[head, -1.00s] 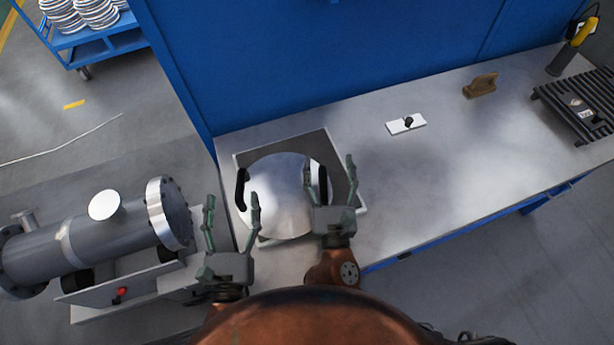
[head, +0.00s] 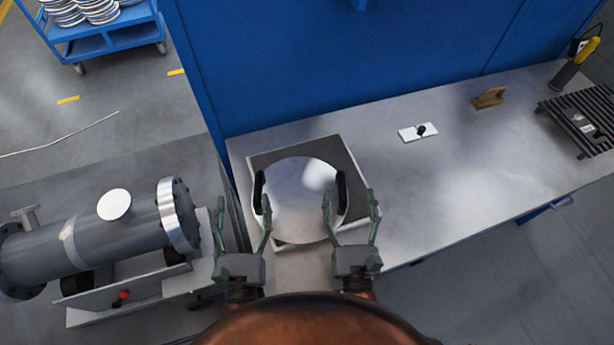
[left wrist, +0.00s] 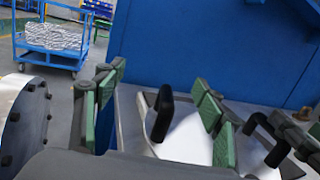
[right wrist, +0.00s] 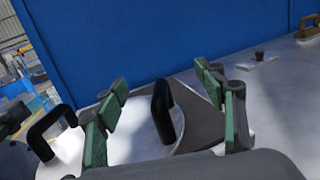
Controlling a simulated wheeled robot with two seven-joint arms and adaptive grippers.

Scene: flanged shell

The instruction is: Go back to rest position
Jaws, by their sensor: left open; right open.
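A round shiny metal cover (head: 300,205) with two black handles lies on a dark square pad in a light tray (head: 352,148) on the bench. Its left handle (head: 259,192) and right handle (head: 341,192) stand up at its sides. My left gripper (head: 243,225) is open and empty at the cover's front left. My right gripper (head: 350,215) is open and empty at its front right. In the left wrist view the left fingers (left wrist: 165,115) are spread with a handle beyond them. In the right wrist view the right fingers (right wrist: 165,115) are spread, a handle showing between and beyond them.
A grey flanged shell (head: 110,240) lies on a stand at the left. A white plate with a black knob (head: 418,132), a brown block (head: 489,97) and a black grate (head: 583,118) are on the bench (head: 440,190). A blue wall (head: 330,70) rises behind it.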

